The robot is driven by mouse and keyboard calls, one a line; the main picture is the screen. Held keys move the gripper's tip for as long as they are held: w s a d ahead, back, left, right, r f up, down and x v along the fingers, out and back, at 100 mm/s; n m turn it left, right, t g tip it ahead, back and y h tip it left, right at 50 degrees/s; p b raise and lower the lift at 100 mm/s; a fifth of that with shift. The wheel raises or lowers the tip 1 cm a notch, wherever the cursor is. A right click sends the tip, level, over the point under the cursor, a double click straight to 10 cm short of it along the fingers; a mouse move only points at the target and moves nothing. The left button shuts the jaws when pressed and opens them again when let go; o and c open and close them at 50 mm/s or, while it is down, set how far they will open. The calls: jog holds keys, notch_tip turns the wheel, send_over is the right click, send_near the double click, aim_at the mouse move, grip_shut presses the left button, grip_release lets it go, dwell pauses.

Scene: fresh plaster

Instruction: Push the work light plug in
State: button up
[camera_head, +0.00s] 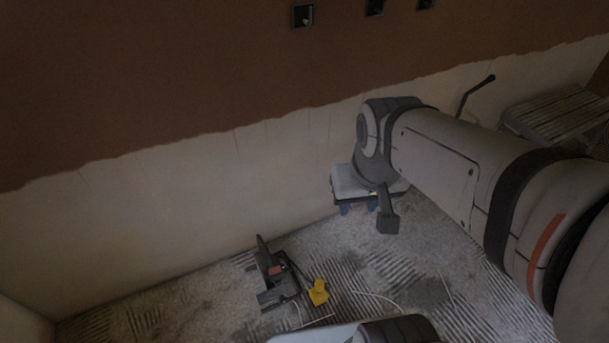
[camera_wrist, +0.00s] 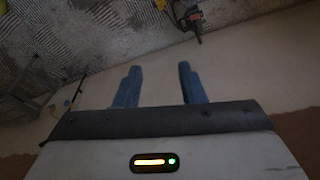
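My gripper (camera_head: 357,207) hangs above the floor near the pale wall. In the wrist view its two blue fingers (camera_wrist: 159,70) are apart with nothing between them. A yellow piece (camera_head: 318,292), perhaps the plug, lies on the floor below and left of my gripper in the head view. It touches or nearly touches a dark device with a reddish part (camera_head: 270,276); I cannot tell whether they are joined. The wrist view shows the yellow piece (camera_wrist: 160,4) cut by the top edge, beside the dark device (camera_wrist: 193,16). No work light is clearly recognisable.
Thin white cable (camera_head: 375,296) lies on the streaked floor. The wall (camera_head: 170,205) is pale below and brown above, with open wall boxes (camera_head: 303,15) high up. A slatted platform (camera_head: 560,115) stands at right. Floor left of the device is clear.

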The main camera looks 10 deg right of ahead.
aim_at(319, 282)
jog(key=shift+o, duration=0.4)
